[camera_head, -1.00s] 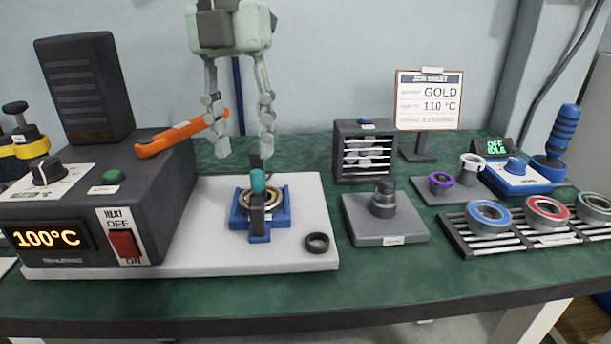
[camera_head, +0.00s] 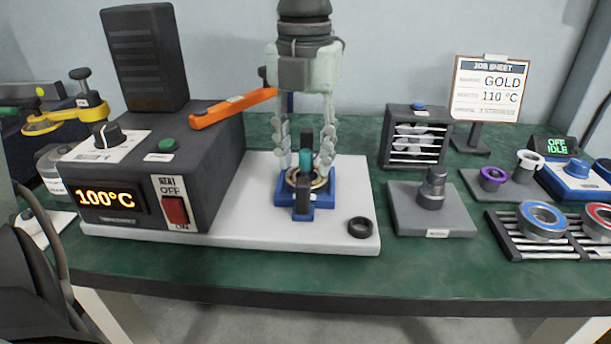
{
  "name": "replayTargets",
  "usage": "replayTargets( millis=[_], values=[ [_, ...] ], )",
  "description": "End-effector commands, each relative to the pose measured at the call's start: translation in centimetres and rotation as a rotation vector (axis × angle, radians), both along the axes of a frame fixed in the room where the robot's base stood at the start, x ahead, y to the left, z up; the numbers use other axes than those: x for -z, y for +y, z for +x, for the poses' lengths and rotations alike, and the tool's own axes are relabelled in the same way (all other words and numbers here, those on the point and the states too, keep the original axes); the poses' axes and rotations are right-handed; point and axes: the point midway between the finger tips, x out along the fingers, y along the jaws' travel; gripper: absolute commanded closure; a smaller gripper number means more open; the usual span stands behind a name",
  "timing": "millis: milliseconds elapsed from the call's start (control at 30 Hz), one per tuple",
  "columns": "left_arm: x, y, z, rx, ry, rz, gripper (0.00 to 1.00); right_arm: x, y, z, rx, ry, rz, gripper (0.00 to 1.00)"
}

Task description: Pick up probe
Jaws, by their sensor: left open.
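The likely probe, a small upright piece with a teal part (camera_head: 306,160) and dark parts above and below it, stands at the blue holder (camera_head: 322,199) on the white base plate. A gold bearing ring (camera_head: 319,183) sits in the holder around its lower part. My left gripper (camera_head: 304,152) points straight down over the holder, fingers spread and open. In the picture one finger is on each side of the teal piece. I cannot tell whether they touch it. My right gripper is not in view.
A dark heater box (camera_head: 215,165) reading 100°C stands left, with an orange bar (camera_head: 233,106) reaching near my gripper. Right are a grey block with a post (camera_head: 432,190), a small fan (camera_head: 415,138) and a bearing rack (camera_head: 515,243).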

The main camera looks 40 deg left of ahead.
Motion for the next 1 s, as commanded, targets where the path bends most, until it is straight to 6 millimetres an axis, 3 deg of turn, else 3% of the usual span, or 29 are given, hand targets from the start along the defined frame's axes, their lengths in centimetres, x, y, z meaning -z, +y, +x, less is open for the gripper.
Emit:
replayTargets(
  millis=[67, 367, 767, 1000],
  values=[
    [0.0, 0.0, 0.0, 0.000, 0.000, 0.000, 0.62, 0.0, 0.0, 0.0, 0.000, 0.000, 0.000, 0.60],
    [0.0, 0.0, 0.0, 0.000, 0.000, 0.000, 0.99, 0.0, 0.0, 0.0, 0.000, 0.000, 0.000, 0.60],
    [-0.2, 0.0, 0.0, 0.001, -0.001, 0.000, 1.00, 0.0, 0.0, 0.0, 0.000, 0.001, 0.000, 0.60],
    [-2.4, 0.0, 0.1, -0.001, -0.004, 0.001, 1.00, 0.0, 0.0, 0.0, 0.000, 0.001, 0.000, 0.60]
  ],
)
